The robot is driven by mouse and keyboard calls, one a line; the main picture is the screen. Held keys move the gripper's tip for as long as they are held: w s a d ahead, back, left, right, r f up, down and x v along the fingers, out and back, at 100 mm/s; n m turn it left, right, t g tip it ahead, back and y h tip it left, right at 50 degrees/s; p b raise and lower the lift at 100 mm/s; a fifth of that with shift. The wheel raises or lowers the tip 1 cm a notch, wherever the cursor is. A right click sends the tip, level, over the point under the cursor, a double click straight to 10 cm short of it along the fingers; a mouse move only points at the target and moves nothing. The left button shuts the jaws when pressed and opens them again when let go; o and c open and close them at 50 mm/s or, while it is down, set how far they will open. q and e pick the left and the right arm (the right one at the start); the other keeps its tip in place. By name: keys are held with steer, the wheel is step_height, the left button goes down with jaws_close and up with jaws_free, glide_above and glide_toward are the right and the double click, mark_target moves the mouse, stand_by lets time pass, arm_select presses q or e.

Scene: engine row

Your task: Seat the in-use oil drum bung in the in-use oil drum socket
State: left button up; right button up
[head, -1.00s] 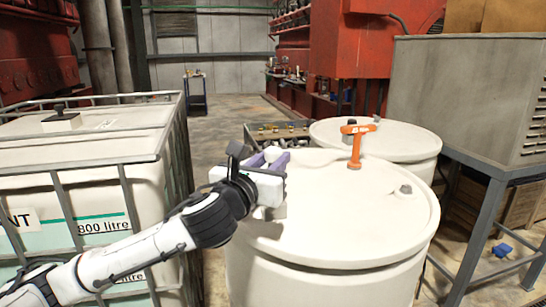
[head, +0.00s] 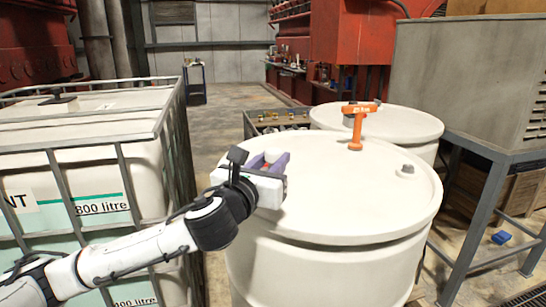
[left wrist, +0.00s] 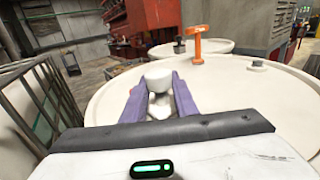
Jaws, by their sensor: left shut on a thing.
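The front white oil drum (head: 340,205) stands upright with its round lid facing up. My left gripper (head: 272,162) is over the left part of that lid. Its purple fingers also show in the left wrist view (left wrist: 158,100), shut on a pale, round-topped bung (left wrist: 158,76) between them. In the head view the bung cannot be made out clearly between the fingers. The socket is not visible; whether the bung touches the lid, I cannot tell. A small grey cap (head: 407,169) sits at the lid's right side. My right gripper is not in view.
An orange T-shaped tool (head: 357,125) stands upright at the lid's far side. A second white drum (head: 410,125) is behind. A caged white tank (head: 90,160) is at left, and a grey cabinet on a metal stand (head: 460,80) at right.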

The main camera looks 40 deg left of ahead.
arm_select(q)
steer(key=shift+f, duration=0.15)
steer(key=o, duration=1.1)
steer(key=shift+o, duration=0.2)
steer(key=shift+s, duration=0.1)
steer(key=b+v, duration=0.1)
steer(key=v, duration=0.7)
steer(key=shift+f, duration=0.15)
steer(key=s+p, duration=0.1)
steer(key=p, duration=0.3)
steer(key=shift+r+p, duration=0.3)
steer(key=shift+r, duration=0.05)
steer(key=shift+s+d+f+p, duration=0.15)
steer(key=shift+s+d+p, duration=0.05)
steer(key=shift+s+p, duration=0.35)
